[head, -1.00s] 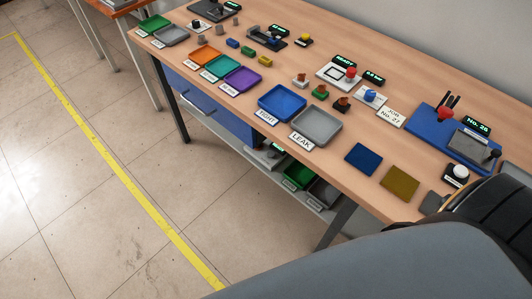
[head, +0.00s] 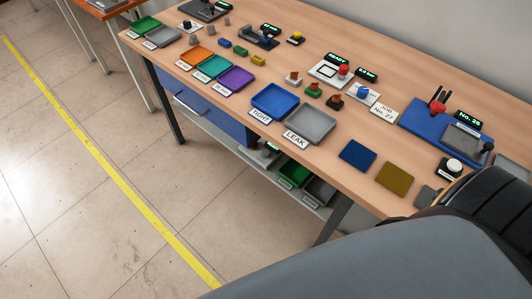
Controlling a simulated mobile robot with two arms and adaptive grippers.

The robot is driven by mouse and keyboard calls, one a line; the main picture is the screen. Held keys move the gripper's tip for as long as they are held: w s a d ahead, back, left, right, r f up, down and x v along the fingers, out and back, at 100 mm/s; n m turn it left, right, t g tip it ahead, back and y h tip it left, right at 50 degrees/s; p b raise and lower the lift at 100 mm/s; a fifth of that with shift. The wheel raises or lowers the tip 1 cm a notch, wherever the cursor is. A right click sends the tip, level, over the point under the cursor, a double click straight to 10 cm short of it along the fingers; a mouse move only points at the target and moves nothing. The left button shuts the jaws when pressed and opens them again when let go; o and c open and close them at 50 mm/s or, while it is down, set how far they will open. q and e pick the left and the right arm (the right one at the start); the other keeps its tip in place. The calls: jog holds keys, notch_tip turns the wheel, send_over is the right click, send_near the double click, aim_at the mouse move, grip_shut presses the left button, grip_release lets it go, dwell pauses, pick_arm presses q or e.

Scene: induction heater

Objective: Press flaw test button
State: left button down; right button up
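Several push buttons stand on the wooden bench, and I cannot read which one is the flaw test button. A red button (head: 344,70) is on a white unit beside a green "READY" display (head: 338,58). A blue knob (head: 362,91) sits on a white plate to its right. A white button (head: 454,166) on a dark base stands near the bench's right front, close to my arm. A yellow button (head: 297,35) is further back. Neither gripper shows; only a large grey and black part of my own arm fills the lower right.
The blue tray (head: 274,95) labelled "TIGHT" and the grey tray (head: 313,120) labelled "LEAK" lie along the bench front. A blue fixture (head: 411,115) with a "No. 26" display is at right. Blue (head: 358,154) and olive (head: 397,180) pads lie flat. Floor at left is clear.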

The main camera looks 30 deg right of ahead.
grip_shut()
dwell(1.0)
